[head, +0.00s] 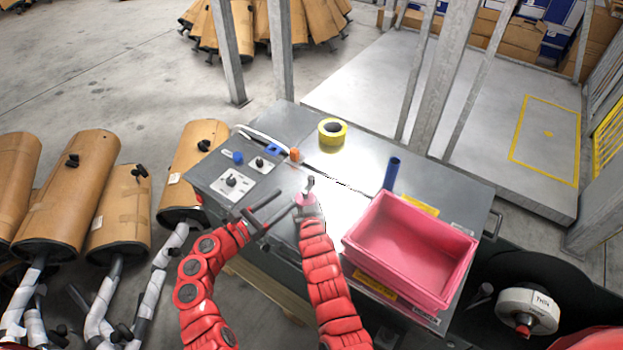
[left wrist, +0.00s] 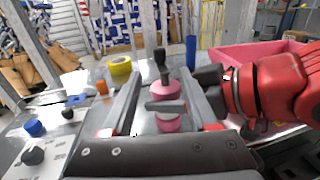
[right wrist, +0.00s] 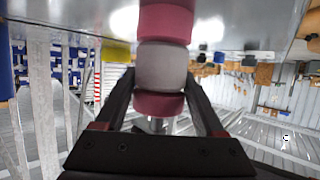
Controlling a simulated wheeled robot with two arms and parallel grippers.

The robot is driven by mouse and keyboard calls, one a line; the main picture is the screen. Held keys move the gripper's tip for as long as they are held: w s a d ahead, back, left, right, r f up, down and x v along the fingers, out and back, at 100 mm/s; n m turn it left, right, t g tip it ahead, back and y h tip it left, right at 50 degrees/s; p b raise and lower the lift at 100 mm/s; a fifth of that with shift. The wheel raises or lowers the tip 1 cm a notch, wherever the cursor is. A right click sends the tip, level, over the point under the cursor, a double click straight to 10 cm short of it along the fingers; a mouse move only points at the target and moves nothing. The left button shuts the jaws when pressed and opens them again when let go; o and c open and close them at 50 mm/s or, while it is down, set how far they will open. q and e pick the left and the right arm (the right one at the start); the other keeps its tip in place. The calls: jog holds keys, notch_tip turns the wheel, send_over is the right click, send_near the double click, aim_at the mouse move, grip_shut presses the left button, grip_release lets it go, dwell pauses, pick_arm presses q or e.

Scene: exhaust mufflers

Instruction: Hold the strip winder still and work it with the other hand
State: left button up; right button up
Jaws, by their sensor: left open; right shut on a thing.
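The strip winder (head: 310,184) is a small upright post on the grey bench top, with pink and grey bands. In the left wrist view its pink body (left wrist: 168,90) has a grey bar across it and a dark knob on top. My right gripper (head: 309,203) is shut on the winder; in the right wrist view its fingers (right wrist: 162,100) lie either side of the banded body (right wrist: 162,68). My left gripper (head: 264,212) is open, to the left of the winder. In the left wrist view the winder shows between its open fingers (left wrist: 166,108), apparently beyond them; contact cannot be told.
A yellow tape roll (head: 332,132) lies behind on the bench (head: 360,165). A pink bin (head: 375,238) and blue tube (head: 391,173) stand right. Knobs on white plates (head: 230,182) and an orange block (head: 294,155) are left. Wrapped mufflers (head: 120,215) stand beyond the bench's left side.

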aim_at(312, 177)
pick_arm(q)
jog(key=shift+n, duration=0.4)
jog(key=x, duration=1.2)
jog(key=shift+a, duration=0.1)
grip_shut()
